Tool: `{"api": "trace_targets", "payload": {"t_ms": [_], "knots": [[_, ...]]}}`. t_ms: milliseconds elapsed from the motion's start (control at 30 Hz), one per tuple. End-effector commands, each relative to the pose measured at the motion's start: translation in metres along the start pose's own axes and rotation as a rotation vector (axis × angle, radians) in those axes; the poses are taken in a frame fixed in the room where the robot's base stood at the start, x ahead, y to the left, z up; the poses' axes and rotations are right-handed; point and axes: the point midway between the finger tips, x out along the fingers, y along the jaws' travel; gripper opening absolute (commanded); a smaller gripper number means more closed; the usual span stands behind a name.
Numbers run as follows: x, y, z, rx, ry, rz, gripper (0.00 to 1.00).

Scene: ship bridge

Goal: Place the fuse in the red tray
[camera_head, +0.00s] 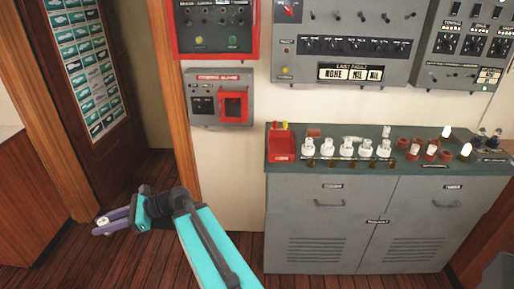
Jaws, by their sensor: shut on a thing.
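My gripper (107,221) is at the lower left, out in front of the wood-panelled doorway and over the dark plank floor. Its fingers are shut on a small whitish piece, the fuse (103,221), which is mostly hidden between them. The red tray (282,151) sits at the left end of the grey cabinet's dark top, well to the right of my gripper and apart from it. Small yellow and red pieces show at the tray's back edge.
The grey cabinet (333,230) carries a row of several white ceramic pieces (346,149), dark red pieces (418,149) and bulbs (466,150). Grey panels and a red-framed alarm box (220,97) hang on the wall above. Open floor lies around my gripper.

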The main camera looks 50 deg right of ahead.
Motion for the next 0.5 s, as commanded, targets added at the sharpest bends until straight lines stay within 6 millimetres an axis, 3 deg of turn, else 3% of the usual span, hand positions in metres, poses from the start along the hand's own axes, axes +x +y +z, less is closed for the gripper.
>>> {"api": "trace_targets", "payload": {"t_ms": [500], "knots": [[-0.012,-0.011,-0.005,0.005,0.0,-0.028,0.03]]}}
